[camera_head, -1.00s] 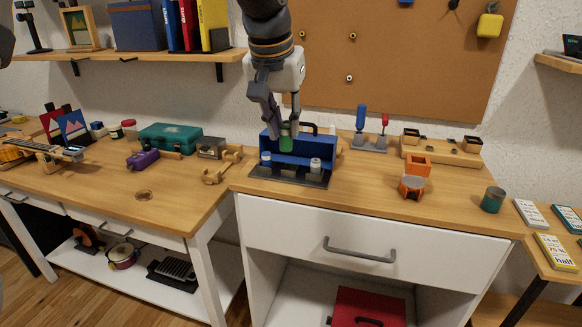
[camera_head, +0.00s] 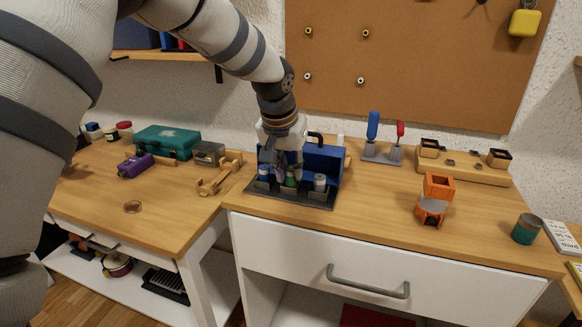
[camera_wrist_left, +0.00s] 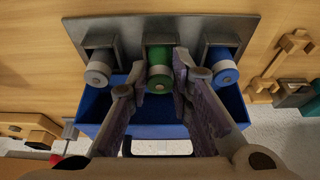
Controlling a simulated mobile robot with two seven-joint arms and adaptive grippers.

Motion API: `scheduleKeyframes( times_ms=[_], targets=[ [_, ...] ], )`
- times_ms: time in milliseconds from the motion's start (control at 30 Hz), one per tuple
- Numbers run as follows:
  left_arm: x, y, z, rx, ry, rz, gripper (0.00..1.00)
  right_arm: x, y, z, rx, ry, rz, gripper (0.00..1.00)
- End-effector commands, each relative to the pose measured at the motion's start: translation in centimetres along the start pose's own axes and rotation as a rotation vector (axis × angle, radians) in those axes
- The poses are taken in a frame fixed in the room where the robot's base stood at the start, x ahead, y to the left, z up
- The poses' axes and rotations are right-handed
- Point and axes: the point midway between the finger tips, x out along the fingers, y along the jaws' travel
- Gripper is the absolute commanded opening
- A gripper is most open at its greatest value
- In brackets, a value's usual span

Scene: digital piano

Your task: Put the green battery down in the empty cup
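The green battery (camera_head: 291,177) stands upright in the middle cup of a dark grey holder (camera_head: 262,190), and it also shows in the left wrist view (camera_wrist_left: 159,78). A blue battery (camera_wrist_left: 225,72) and a pale grey battery (camera_wrist_left: 98,74) stand in the cups on either side. My left gripper (camera_head: 287,168) is over the middle cup. Its fingers are spread around the green battery's upper end in the left wrist view. One finger is clearly apart from the battery; the other is very close, and I cannot tell whether it touches. My right gripper is not in view.
A blue box with a dark handle (camera_head: 325,161) stands right behind the holder. A wooden piece (camera_head: 222,175) lies to the left, and an orange stand (camera_head: 436,200) and a teal can (camera_head: 526,229) stand to the right. The tabletop before the holder is clear.

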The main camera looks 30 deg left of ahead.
Motion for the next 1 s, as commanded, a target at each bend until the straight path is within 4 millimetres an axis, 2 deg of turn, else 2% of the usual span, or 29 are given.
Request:
scheduleKeyframes(
  times_ms=[33, 67, 400, 467, 633, 800, 1000],
  targets=[
    [0.1, 0.0, 0.1, 0.0, -0.002, 0.0, 0.33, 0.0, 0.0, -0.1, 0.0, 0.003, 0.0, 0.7],
    [0.0, 0.0, 0.1, 0.0, -0.002, 0.0, 0.39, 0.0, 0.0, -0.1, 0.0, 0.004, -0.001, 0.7],
    [-0.8, 0.0, -0.2, -0.001, 0.007, 0.001, 0.39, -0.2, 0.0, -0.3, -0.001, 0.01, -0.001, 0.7],
    [-1.8, 0.0, -0.3, -0.001, 0.011, 0.002, 0.39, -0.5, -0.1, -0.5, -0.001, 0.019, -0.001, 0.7],
    [-6.8, 0.0, -0.4, 0.0, 0.019, 0.003, 0.39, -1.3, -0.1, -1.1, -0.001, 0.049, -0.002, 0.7],
    [-10.3, 0.0, -0.2, 0.0, 0.01, 0.001, 0.39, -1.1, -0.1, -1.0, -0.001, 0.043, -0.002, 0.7],
    [-12.2, 0.0, -0.1, -0.001, 0.005, 0.0, 0.39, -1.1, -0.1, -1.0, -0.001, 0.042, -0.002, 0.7]
  ],
)
